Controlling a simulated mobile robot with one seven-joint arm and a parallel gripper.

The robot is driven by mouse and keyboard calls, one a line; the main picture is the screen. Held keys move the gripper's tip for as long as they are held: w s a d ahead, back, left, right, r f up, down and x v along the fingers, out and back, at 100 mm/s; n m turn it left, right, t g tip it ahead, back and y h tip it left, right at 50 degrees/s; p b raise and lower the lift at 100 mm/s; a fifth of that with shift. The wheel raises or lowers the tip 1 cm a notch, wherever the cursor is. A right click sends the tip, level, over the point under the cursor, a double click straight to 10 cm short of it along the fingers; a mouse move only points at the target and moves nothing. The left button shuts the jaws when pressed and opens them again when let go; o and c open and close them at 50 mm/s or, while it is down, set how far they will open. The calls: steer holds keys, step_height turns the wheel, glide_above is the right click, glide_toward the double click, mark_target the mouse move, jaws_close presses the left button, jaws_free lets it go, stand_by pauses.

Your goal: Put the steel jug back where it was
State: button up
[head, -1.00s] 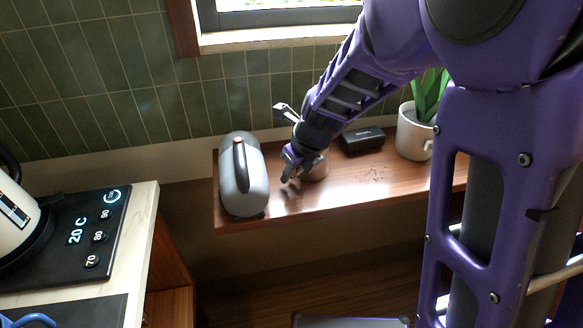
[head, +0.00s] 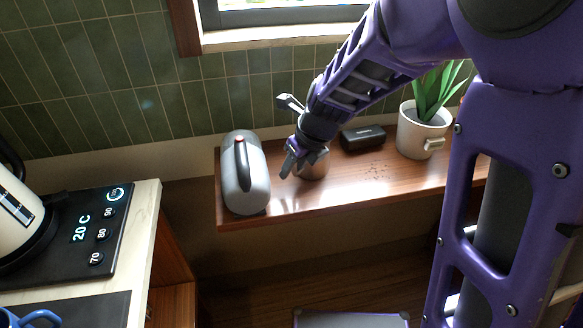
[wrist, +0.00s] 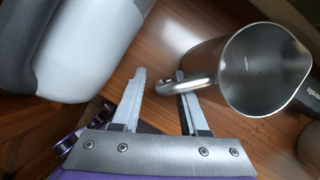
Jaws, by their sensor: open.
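The steel jug (head: 318,166) stands on the wooden shelf (head: 340,188), partly hidden behind my gripper (head: 288,168) in the head view. In the wrist view the open-topped, empty-looking jug (wrist: 262,72) is at the right, with its handle (wrist: 168,88) pointing toward my fingers. My gripper (wrist: 158,84) is open. The outer end of the handle lies between the fingertips in this view, and the handle overlaps the right finger. I cannot tell whether they touch.
A grey rounded container (head: 240,180) with a dark handle stands close left of my gripper. A black case (head: 362,138) and a potted plant (head: 425,125) stand to the right. A counter with a kettle (head: 20,215) is at the left. The shelf front is clear.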

steer(key=p+v, duration=0.2)
steer(key=v, duration=0.7)
steer(key=shift+d+r, duration=0.2)
steer(key=shift+r, duration=0.15)
